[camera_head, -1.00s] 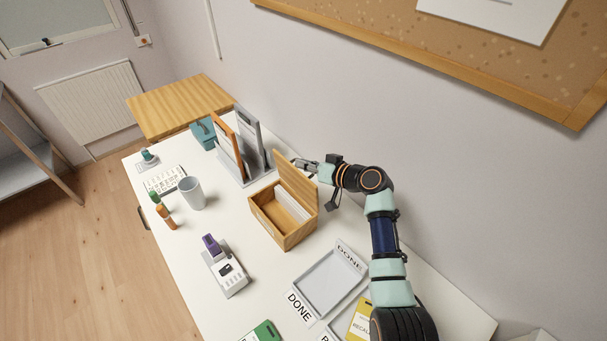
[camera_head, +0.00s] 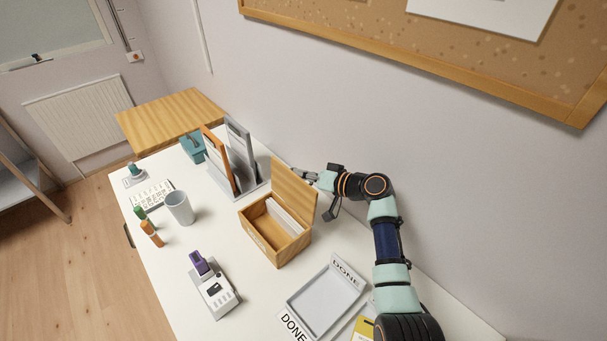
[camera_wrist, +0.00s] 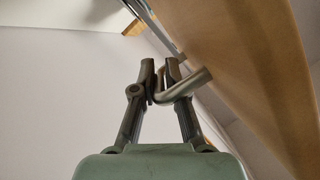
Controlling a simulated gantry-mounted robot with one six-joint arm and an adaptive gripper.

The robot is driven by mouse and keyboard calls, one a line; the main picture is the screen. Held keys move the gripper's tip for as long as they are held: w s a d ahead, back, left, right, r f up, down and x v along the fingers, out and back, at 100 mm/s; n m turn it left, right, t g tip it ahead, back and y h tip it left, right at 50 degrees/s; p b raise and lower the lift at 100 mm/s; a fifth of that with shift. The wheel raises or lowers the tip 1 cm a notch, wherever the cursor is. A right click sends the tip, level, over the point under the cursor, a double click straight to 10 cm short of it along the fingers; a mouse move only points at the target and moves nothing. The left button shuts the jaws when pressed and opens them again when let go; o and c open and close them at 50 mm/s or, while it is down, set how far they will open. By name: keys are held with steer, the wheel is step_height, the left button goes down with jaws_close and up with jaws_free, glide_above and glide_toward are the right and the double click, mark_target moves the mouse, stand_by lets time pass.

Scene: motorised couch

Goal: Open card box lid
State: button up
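The wooden card box (camera_head: 262,243) stands on the white desk, with pale cards (camera_head: 284,217) inside. Its lid (camera_head: 293,192) is raised, standing steeply up from the box's wall-side edge, so the box is open. In the wrist view the lid's brown face (camera_wrist: 262,75) slants along the right, beside the gripper's fingers (camera_wrist: 161,75).
A file rack (camera_head: 235,165) stands just beyond the box. A grey tray marked DONE (camera_head: 325,296) lies on the near side. A cup (camera_head: 179,208), markers (camera_head: 151,232) and a label device (camera_head: 215,290) stand left. The wall is close behind my arm.

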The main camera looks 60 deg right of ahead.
steer(key=shift+o, duration=0.3)
steer(key=v, duration=1.2)
